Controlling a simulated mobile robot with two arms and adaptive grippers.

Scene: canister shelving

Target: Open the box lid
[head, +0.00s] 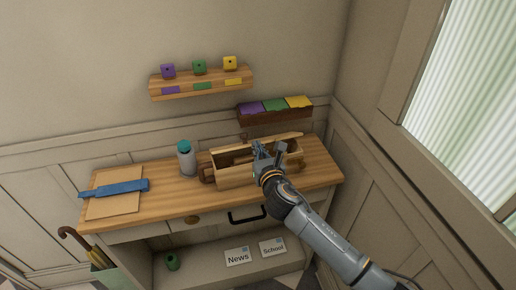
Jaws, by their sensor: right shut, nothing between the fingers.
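The wooden box (233,177) stands on the wooden desk, right of its middle. Its top looks open: the dark inside shows at the left part, and a light wooden panel, which looks like the lid (285,138), stands along the back edge. My right gripper (268,150) comes in from the lower right and is over the front right part of the box. Its fingers are shut and empty. The gripper and wrist hide part of the box's inside and front. I cannot tell if the fingers touch the box. My left gripper is out of view.
A teal-capped bottle (187,160) stands close left of the box on the desk (170,202). A clipboard-like board (112,207) with a blue strap (120,188) lies further left. A shelf (203,86) with canisters and a wall rack (275,117) are above. The right wall is close.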

